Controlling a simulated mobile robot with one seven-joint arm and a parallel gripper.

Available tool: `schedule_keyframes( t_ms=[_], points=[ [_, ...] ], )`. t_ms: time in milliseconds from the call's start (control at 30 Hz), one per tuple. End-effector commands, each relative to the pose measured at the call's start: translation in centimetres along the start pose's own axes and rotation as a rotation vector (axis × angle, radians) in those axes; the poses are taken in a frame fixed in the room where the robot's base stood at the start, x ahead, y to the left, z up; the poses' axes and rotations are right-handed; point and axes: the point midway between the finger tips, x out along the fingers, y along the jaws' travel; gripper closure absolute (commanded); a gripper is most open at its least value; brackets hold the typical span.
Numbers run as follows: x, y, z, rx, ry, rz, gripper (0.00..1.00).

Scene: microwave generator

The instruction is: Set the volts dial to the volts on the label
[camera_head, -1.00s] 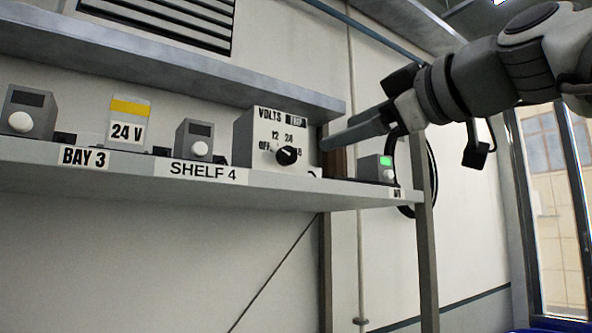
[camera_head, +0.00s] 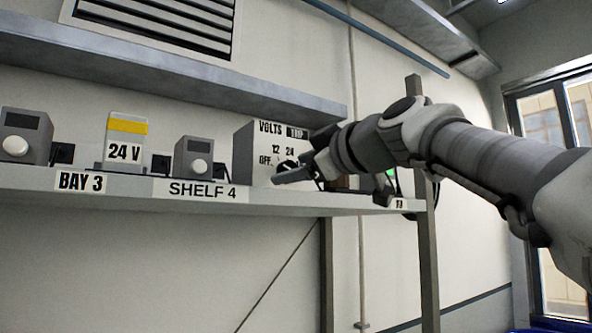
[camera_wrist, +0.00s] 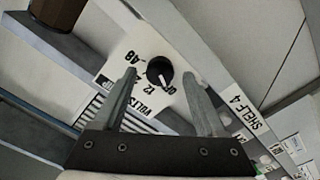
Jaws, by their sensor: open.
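The label reading 24 V (camera_head: 124,153), with a yellow band on top, stands on the shelf at the left. The volts box (camera_head: 257,150) has printed marks OFF, 12, 24 and, in the wrist view, 48. Its black round dial (camera_wrist: 160,71) lies between my fingertips in the wrist view, with its white line pointing down and slightly right, towards the partly hidden OFF mark. My gripper (camera_wrist: 159,76) is open, one finger on each side of the dial; I cannot tell whether they touch it. In the head view my gripper (camera_head: 290,177) covers part of the box's lower front.
Two small grey boxes with white knobs (camera_head: 23,135) (camera_head: 194,158) stand left of the volts box. A device with a green light (camera_head: 391,173) is partly behind my arm. An upper shelf (camera_head: 220,90) overhangs the lower shelf (camera_head: 120,199). A post (camera_head: 427,255) stands at right.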

Motion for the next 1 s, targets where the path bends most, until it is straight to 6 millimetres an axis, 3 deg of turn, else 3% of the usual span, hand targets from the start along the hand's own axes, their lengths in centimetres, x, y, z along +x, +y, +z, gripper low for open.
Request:
schedule_keyframes(
  t_ms=[67, 467, 1000],
  points=[
    [-0.01, 0.0, 0.0, 0.0, 0.0, 0.0, 0.26],
    [-0.04, 0.01, 0.0, 0.0, 0.0, 0.0, 0.98],
    [-0.05, 0.02, 0.1, 0.118, -0.001, 0.001, 1.0]
  ],
)
